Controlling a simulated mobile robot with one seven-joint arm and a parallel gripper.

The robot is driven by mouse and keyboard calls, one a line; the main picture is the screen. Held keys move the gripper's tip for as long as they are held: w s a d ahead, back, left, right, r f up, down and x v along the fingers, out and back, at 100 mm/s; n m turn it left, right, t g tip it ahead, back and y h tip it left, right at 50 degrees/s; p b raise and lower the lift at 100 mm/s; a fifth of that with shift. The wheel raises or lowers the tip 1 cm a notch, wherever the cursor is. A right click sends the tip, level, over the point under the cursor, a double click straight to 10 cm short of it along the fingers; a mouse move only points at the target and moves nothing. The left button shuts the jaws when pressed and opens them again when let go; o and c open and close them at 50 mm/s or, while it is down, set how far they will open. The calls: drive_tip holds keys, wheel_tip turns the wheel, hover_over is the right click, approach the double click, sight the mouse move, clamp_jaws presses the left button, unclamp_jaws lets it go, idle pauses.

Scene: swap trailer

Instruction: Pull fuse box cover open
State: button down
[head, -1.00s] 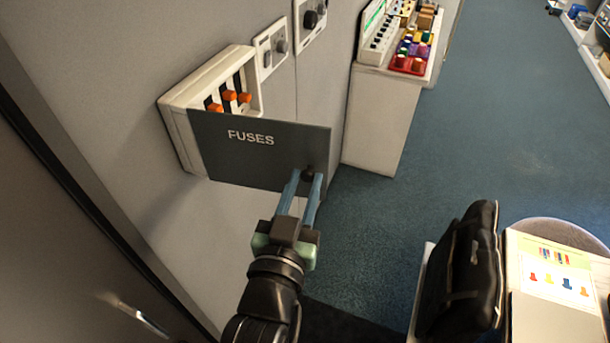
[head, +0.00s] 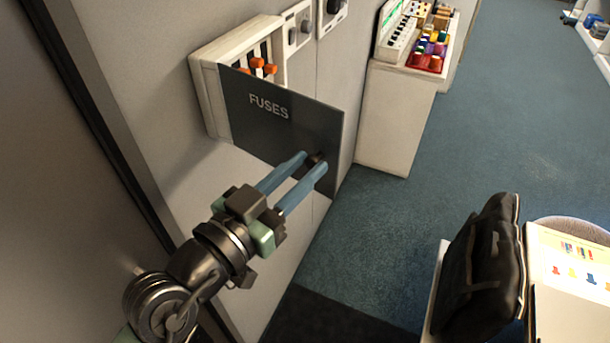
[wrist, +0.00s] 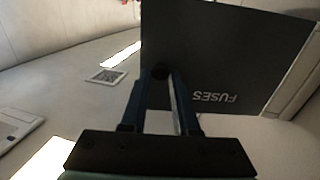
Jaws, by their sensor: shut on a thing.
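The dark grey fuse box cover (head: 282,122), lettered FUSES, stands swung out at an angle from the white fuse box (head: 208,95) on the wall. Orange-topped fuses (head: 262,67) show above the cover inside the box. My gripper (head: 312,164) is shut on the cover's small dark knob (head: 317,158) near its right, free edge. In the wrist view the cover (wrist: 215,50) appears upside down, with the knob (wrist: 161,71) between my blue fingertips (wrist: 163,76). The lower inside of the box is hidden behind the cover.
Wall switches (head: 300,27) are right of the fuse box. A white cabinet (head: 395,120) with coloured blocks stands farther back. A black bag (head: 480,270) and a table with a chart (head: 575,265) are at lower right. Blue floor between is clear.

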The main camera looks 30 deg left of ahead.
drive_tip(key=shift+s+f, duration=0.1)
drive_tip(key=shift+f, duration=0.05)
idle(0.3)
drive_tip(key=c, duration=0.7)
unclamp_jaws()
drive_tip(key=shift+s+a+b, duration=0.2)
drive_tip(key=shift+s+b, duration=0.25)
drive_tip(key=s+b, duration=0.2)
drive_tip(key=s, duration=0.2)
drive_tip(key=s+a+b, duration=0.1)
drive_tip(key=s+b, duration=0.1)
drive_tip(key=s, duration=0.1)
drive_tip(key=s+a+b, duration=0.1)
drive_tip(key=s, duration=0.3)
drive_tip(key=shift+s+b, duration=0.35)
drive_tip(key=shift+b, duration=0.05)
